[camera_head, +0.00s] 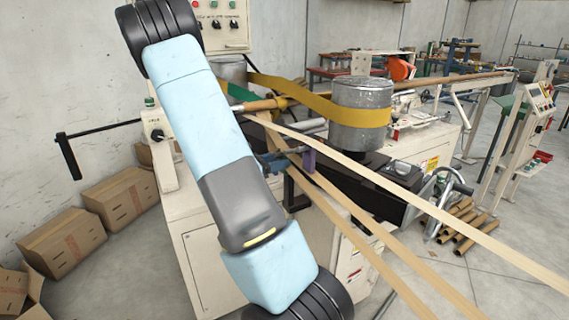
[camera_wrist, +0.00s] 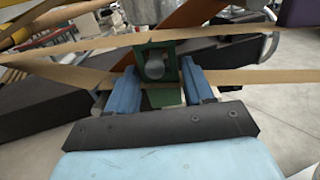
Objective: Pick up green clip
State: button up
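The green clip (camera_wrist: 157,62) stands in the middle of the wrist view, a squarish green frame with a rounded grey piece in its opening. A lower green part shows between my fingers. My gripper (camera_wrist: 160,72) has two blue fingers, set apart on either side of the clip. I see no clear contact between the fingers and the clip. In the head view, bluish parts that look like my gripper (camera_head: 276,158) show just past my arm, near the tan strips. I cannot make out the clip there.
Tan strips (camera_head: 405,190) run across the work area, close to the clip. A purple block (camera_head: 309,160) stands just right of my gripper. A grey drum (camera_head: 361,103) with a yellow belt (camera_head: 300,97) is behind. Cardboard boxes (camera_head: 62,240) lie on the floor at left.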

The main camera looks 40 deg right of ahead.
jog(key=c, duration=0.7)
jog(key=shift+r, duration=0.1)
jog(key=shift+r, duration=0.3)
jog(key=shift+r+v, duration=0.15)
jog(key=shift+v, duration=2.85)
jog(key=shift+r+v, duration=0.2)
jog(key=shift+v, duration=2.8)
jog(key=shift+r+v, duration=0.15)
jog(key=shift+v, duration=2.85)
jog(key=shift+w, duration=0.1)
jog(key=shift+v, duration=4.25)
